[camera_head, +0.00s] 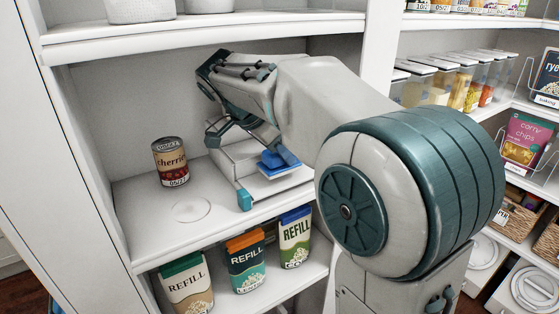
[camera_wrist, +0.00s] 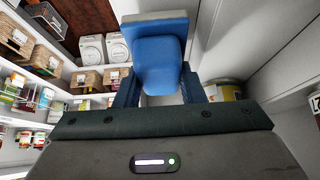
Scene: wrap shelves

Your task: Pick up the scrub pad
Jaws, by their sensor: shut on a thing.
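The scrub pad (camera_head: 271,163) is a blue block with a lighter blue layer, at the middle white shelf in the head view. My gripper (camera_head: 265,177) reaches into the shelf from the right with its teal fingers around the pad. In the wrist view the scrub pad (camera_wrist: 156,62) fills the space between the two fingers of my gripper (camera_wrist: 159,88), which is shut on it. The fingers hide part of the pad in the head view. I cannot tell whether the pad touches the surface under it.
A cherries can (camera_head: 171,162) stands left of my gripper, with a faint round disc (camera_head: 190,209) before it. White stepped surfaces lie behind the fingers. Refill packs (camera_head: 246,262) stand on the shelf below. The upper shelf (camera_head: 205,36) is close above my arm.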

